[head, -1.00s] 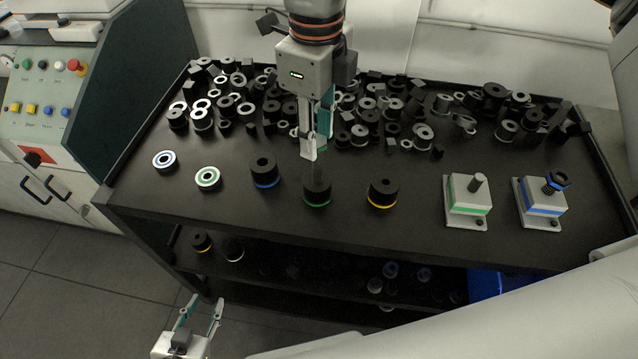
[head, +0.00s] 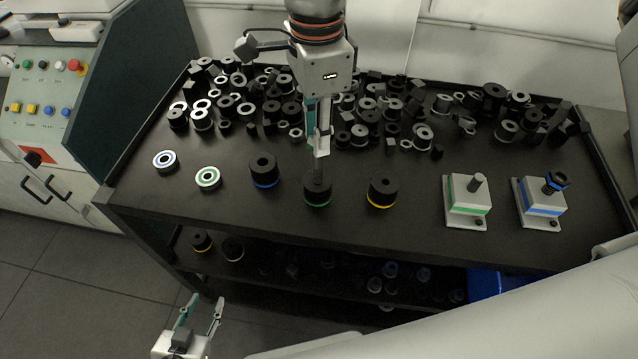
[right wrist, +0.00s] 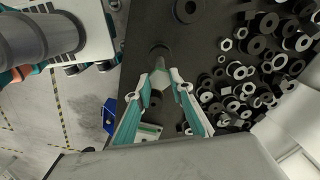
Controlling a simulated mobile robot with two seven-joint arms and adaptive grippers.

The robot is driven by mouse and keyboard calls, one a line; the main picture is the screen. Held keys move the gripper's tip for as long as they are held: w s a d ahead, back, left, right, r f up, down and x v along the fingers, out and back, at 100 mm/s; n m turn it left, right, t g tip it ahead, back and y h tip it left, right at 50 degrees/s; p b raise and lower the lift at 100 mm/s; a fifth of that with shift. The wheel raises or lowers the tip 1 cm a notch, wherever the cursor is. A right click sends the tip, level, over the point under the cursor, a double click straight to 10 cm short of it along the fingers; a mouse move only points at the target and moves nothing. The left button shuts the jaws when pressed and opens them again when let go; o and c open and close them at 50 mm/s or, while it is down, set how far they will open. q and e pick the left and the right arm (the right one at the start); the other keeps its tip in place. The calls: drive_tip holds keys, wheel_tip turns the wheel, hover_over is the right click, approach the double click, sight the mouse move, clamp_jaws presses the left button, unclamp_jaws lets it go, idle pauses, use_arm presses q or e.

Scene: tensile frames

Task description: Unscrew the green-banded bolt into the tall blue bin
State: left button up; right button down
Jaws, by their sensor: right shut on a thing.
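A black round block with a green band (head: 317,196) stands near the middle of the table. A slim dark bolt shaft (head: 317,170) stands upright from its top, under my right gripper (head: 319,148). My right gripper points down and is shut on this bolt; the shaft also shows between the fingertips in the right wrist view (right wrist: 160,68). I cannot tell how deep the shaft sits in the block. My left gripper (head: 201,306) is open and empty, low in front of the table. A blue bin (head: 485,284) shows partly at the lower right, largely hidden by my arm.
Blue-banded (head: 264,173) and yellow-banded (head: 382,194) blocks flank the green one. Two ringed discs (head: 207,178) lie left. A green-banded fixture (head: 467,200) and a blue-banded fixture (head: 541,203) stand right. Many loose dark parts crowd the table's back.

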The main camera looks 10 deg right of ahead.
drive_tip(key=shift+r+p, duration=0.6)
drive_tip(key=shift+r, duration=0.25)
drive_tip(key=shift+r, duration=0.1)
wheel_tip(320, 180, up, 4)
drive_tip(key=p, duration=0.3)
drive_tip(key=shift+f, duration=0.2)
